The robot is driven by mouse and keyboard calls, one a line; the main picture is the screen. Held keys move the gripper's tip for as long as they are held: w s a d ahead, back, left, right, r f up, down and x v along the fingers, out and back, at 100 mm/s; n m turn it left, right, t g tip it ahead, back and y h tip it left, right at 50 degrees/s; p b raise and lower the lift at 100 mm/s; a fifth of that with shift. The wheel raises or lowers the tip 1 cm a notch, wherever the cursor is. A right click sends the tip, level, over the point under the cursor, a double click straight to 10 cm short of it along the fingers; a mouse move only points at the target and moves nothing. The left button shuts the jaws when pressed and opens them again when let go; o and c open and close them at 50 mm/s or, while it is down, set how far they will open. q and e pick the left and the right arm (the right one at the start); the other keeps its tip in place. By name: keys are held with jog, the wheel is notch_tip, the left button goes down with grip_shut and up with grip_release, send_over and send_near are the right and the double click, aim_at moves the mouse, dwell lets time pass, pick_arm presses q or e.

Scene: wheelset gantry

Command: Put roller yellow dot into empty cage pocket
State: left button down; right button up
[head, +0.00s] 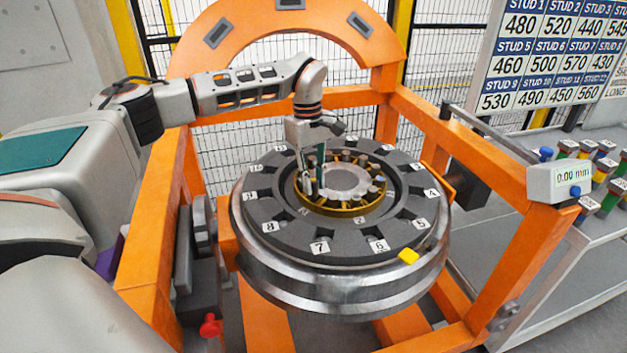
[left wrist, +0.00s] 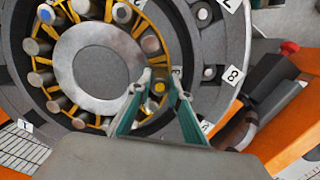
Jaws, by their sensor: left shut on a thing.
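The roller with the yellow dot (left wrist: 159,87) sits between the teal fingertips of my left gripper (left wrist: 158,92), which is shut on it. In the head view my left gripper (head: 314,185) reaches down over the left side of the cage. The brass-yellow cage (head: 345,211) is a ring inside the dark numbered wheel hub, with grey rollers (left wrist: 150,44) in its pockets. The held roller is at the cage ring; I cannot tell how deep it sits. Its lower part and the pocket beneath are hidden. My right gripper is not in view.
The dark numbered ring (head: 278,227) surrounds the cage on the steel wheel (head: 340,290). An orange gantry frame (head: 150,255) encloses it. One roller has a blue dot (left wrist: 46,13). A gauge box (head: 560,183) and coloured studs stand at right.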

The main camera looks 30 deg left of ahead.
pick_arm(q)
jog(key=shift+f, duration=1.2)
dwell(2.5)
jog(key=c, duration=1.8)
grip_release()
jog(key=shift+s, duration=0.1)
jog(key=r, duration=0.4)
jog(key=a+r, duration=0.1)
jog(key=r, duration=0.7)
jog(key=shift+w+a, duration=0.15)
jog(key=shift+w, duration=0.15)
